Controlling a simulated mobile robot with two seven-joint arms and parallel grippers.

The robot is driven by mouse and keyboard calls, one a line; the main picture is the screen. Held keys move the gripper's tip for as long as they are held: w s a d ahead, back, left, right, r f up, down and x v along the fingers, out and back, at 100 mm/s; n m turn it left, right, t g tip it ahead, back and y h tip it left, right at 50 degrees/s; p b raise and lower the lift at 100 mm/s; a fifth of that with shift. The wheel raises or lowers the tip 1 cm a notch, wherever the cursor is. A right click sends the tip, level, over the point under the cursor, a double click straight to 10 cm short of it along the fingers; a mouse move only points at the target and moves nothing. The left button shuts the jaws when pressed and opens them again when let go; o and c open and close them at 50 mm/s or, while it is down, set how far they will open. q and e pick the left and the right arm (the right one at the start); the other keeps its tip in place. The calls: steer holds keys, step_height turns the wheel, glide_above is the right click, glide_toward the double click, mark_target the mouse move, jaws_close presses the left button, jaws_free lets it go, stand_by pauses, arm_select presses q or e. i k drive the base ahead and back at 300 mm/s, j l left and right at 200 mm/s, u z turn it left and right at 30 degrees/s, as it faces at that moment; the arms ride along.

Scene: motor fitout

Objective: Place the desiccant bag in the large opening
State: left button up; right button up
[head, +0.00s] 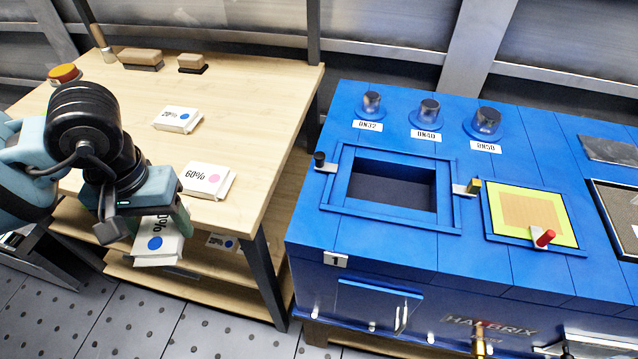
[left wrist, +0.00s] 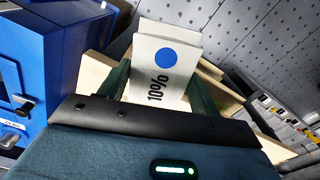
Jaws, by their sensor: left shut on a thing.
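My left gripper (head: 170,212) is shut on a white desiccant bag (head: 158,246) with a blue dot. The bag hangs below the jaws in front of the wooden table. The blue machine's large rectangular opening (head: 392,188) has a raised blue frame and a dark inside. It lies to the right of my left gripper, well apart from it. My right gripper does not show.
The wooden table (head: 235,105) holds a 20% bag (head: 178,119), a 60% bag (head: 205,180) and two brushes or blocks (head: 140,58).

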mark_target(389, 198)
steer(key=z, duration=1.75)
steer(key=j, duration=0.5)
steer(key=i+j, duration=0.1)
steer(key=j, duration=0.4)
